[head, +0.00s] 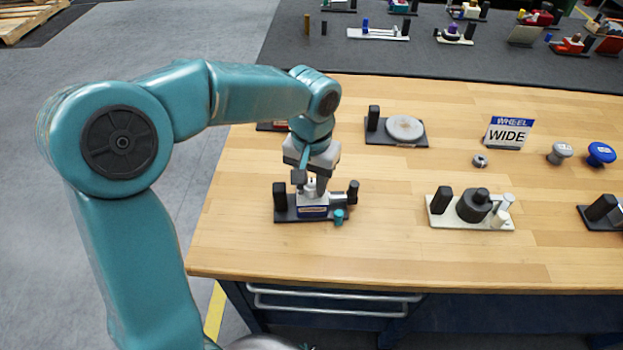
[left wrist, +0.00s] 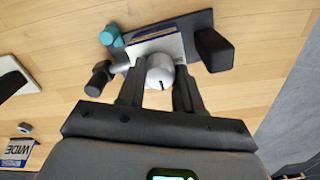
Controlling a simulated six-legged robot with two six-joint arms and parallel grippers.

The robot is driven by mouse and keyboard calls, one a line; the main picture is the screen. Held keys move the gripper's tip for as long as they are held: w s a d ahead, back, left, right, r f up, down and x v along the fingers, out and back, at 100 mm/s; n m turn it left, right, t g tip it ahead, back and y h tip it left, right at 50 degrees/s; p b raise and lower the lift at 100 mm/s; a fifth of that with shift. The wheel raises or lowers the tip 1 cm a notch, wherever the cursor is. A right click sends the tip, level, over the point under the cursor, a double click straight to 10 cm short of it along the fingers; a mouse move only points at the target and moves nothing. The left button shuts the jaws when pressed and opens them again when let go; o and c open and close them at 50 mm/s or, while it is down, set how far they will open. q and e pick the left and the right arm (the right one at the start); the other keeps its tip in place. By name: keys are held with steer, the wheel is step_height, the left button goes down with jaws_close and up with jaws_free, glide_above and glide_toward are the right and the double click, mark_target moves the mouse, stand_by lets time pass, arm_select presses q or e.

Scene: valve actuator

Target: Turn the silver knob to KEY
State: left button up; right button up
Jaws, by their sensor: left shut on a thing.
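The valve actuator (head: 312,211) stands on a dark base plate on the wooden table, below my left gripper in the head view. It has a white and blue body, dark posts at both ends and a teal knob (head: 339,216) at its front right. The silver knob (left wrist: 160,70) is on top of the body and shows between the fingers in the left wrist view. My left gripper (head: 316,188) points down and is shut on the silver knob. The KEY marking cannot be read in either view. My right gripper is not in view.
A cream plate with dark cylinders (head: 470,208) lies right of the actuator. A plate with a pale disc (head: 404,128) lies behind.

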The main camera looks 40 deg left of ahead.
mark_target(311, 184)
arm_select(q)
steer(key=o, duration=1.1)
steer(key=shift+c, duration=0.2)
steer(key=shift+r, duration=0.1)
step_height(311, 184, up, 16)
steer(key=p, duration=0.2)
steer(key=shift+r, duration=0.1)
